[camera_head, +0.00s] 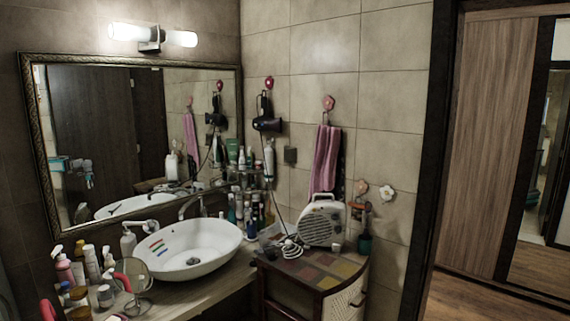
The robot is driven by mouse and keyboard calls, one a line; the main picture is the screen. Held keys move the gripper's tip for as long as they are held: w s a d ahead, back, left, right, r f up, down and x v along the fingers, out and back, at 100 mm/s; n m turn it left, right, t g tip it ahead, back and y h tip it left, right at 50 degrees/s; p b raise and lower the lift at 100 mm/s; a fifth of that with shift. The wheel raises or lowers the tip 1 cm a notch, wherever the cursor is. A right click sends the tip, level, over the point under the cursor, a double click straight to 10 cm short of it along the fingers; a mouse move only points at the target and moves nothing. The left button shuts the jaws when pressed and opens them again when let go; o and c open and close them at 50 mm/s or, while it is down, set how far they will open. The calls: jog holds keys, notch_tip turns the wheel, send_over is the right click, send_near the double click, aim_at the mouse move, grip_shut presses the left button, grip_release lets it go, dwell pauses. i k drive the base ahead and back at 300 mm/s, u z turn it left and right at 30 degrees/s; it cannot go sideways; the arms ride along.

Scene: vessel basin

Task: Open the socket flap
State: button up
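I cannot make out a hinge or lip. My gripper is not in view.
A wooden cabinet with a patterned top (310,268) stands below the socket, holding a white fan heater (321,223) and a coiled cable. A hair dryer (267,124) hangs left of the socket and a pink towel (325,160) right. A white basin (188,248) and bottles stand left.

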aim_at(289, 153)
jog(key=z, duration=0.1)
jog(key=i, duration=1)
jog(key=u, duration=0.1)
